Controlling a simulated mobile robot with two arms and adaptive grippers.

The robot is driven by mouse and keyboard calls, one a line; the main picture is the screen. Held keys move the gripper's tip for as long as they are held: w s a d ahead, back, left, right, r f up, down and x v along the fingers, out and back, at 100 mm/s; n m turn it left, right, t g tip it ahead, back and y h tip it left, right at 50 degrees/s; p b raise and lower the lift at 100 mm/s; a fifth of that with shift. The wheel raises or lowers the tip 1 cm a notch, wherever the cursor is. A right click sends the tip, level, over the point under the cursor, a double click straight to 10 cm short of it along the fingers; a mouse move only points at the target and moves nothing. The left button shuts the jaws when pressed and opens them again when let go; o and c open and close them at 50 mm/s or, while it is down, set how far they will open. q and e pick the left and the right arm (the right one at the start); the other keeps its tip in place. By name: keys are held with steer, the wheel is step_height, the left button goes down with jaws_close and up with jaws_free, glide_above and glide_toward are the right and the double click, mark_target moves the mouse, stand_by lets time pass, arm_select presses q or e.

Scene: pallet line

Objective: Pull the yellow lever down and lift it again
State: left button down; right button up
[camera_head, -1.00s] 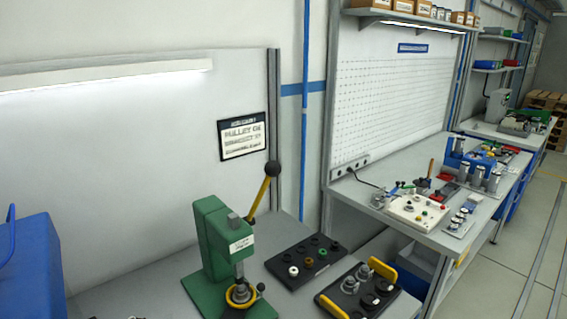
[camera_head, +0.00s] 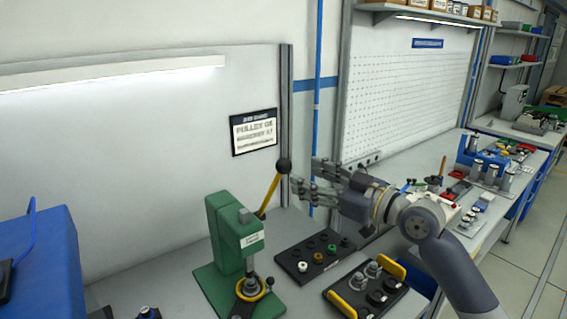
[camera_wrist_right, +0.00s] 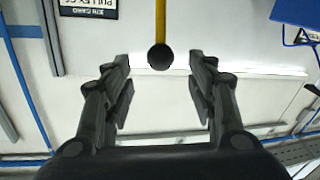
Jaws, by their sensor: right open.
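The yellow lever (camera_head: 270,193) rises from the green press (camera_head: 227,240) and ends in a black ball knob (camera_head: 283,165). It stands up, tilted to the right. My right gripper (camera_head: 304,176) is open, just right of the knob, with its fingers pointing left towards it. In the right wrist view the lever (camera_wrist_right: 160,18) and its knob (camera_wrist_right: 160,57) lie in line with the gap between the open fingers (camera_wrist_right: 161,80), near the tips. Nothing is held, and I cannot see any contact. My left gripper is not in view.
A black tray with small rings (camera_head: 312,258) and a tray with yellow handles (camera_head: 343,304) lie right of the press, below my right arm. A blue box (camera_head: 45,262) stands at the left. A framed sign (camera_head: 254,132) hangs on the panel behind.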

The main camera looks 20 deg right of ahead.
mark_target(290, 170)
steer(key=p+x, duration=0.3)
steer(key=x, duration=0.4)
steer(key=shift+w+a+r, duration=0.1)
steer(key=shift+w+a, duration=0.05)
steer(key=shift+w, duration=0.1)
steer(key=shift+w+a, duration=0.25)
steer(key=shift+w, duration=0.2)
jaws_close()
